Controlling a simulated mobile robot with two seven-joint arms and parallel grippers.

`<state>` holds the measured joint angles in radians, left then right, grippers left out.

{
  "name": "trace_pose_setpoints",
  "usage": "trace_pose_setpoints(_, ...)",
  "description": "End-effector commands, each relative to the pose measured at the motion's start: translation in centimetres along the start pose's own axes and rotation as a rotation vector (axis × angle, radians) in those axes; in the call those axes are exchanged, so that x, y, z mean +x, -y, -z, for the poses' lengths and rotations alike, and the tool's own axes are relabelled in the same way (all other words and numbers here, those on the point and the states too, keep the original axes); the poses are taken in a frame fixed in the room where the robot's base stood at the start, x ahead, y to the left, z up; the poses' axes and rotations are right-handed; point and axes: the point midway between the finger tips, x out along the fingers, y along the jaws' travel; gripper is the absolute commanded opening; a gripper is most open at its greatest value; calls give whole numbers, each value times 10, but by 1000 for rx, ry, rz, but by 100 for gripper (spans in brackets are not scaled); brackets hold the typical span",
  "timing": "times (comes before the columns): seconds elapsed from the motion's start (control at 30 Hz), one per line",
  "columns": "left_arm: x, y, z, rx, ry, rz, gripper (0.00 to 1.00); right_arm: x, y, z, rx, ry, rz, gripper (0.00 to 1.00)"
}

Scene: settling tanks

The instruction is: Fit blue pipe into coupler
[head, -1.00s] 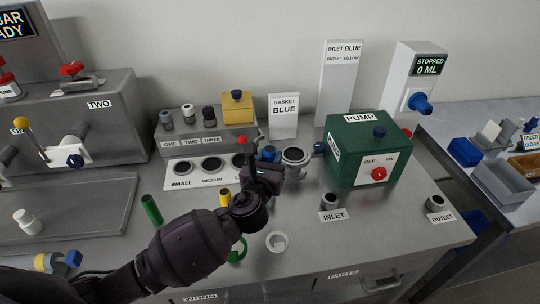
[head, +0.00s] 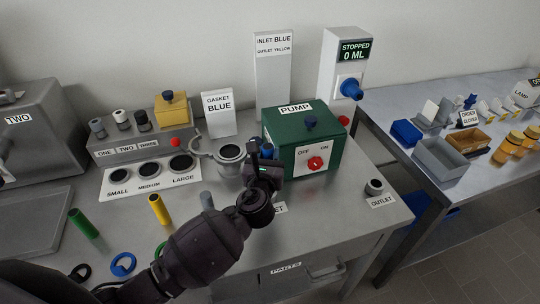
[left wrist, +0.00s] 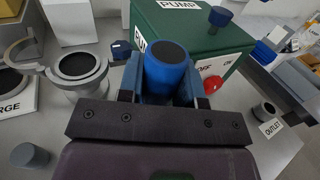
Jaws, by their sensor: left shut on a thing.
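My left gripper (head: 264,160) is shut on the blue pipe and holds it upright in front of the green pump. The blue pipe (left wrist: 166,68) shows between the fingers in the left wrist view, with a dark top end. Its lower end is hidden by the gripper. The INLET label (head: 280,208) is mostly covered by my gripper, and the coupler by it is hidden. The OUTLET coupler (head: 374,186) stands empty at the front right of the bench; it also shows in the left wrist view (left wrist: 264,109). My right gripper is not in view.
The green pump (head: 305,150) stands just behind my gripper. A metal cup with a ring clamp (head: 230,155) is left of it. The bench before OUTLET is clear.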

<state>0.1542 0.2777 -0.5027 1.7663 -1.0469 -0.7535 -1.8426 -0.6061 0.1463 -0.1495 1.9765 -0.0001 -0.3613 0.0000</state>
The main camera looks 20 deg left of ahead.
Motion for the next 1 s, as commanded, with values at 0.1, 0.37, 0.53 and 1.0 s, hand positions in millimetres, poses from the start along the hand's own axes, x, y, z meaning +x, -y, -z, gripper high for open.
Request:
trace_pose_setpoints(0.1,0,0,-1,-1,1,0,7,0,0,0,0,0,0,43)
trace_pose_setpoints(0.37,0,0,-1,0,1,1,7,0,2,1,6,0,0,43)
trace_pose_setpoints(0.53,0,0,-2,1,0,1,7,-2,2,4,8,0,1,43)
trace_pose_setpoints(1.0,0,0,30,1,-1,1,7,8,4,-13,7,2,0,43)
